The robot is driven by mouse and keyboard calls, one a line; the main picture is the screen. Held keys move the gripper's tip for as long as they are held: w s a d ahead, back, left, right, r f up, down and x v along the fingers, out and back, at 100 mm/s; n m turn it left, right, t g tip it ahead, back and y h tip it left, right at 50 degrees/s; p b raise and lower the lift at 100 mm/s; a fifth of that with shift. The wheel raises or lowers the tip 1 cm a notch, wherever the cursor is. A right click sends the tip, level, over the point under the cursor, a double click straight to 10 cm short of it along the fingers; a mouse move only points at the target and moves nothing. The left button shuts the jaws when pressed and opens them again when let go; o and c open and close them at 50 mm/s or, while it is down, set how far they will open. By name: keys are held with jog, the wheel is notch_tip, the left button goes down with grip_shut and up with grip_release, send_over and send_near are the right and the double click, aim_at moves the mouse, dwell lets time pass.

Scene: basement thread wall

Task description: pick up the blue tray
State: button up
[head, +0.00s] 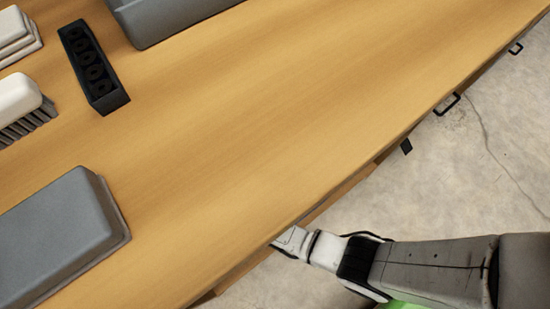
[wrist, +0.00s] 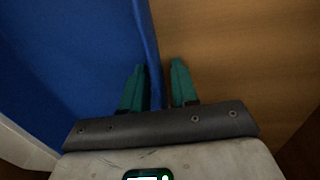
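The blue tray (wrist: 70,60) fills the left of the wrist view, with a raised blue edge running down toward my gripper. My gripper (wrist: 157,85) has two teal fingers set apart. The left finger lies over the blue side and the right finger over brown wood, with the tray's edge between them. A narrow gap shows between that edge and the right finger. I cannot tell whether the left finger touches the tray. In the head view the fingers and tray are hidden; my arm reaches to the bench's front edge and its end passes out of sight there.
The wooden bench top (head: 270,130) is largely clear in the middle. A grey box (head: 60,235), a white brush (head: 20,105), a black slotted holder (head: 93,70) and another grey case (head: 165,15) stand on it. Black handles (head: 447,104) stick out along its front. Concrete floor lies beyond.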

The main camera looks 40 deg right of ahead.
grip_shut()
jog(key=shift+r, duration=0.1)
dwell(0.3)
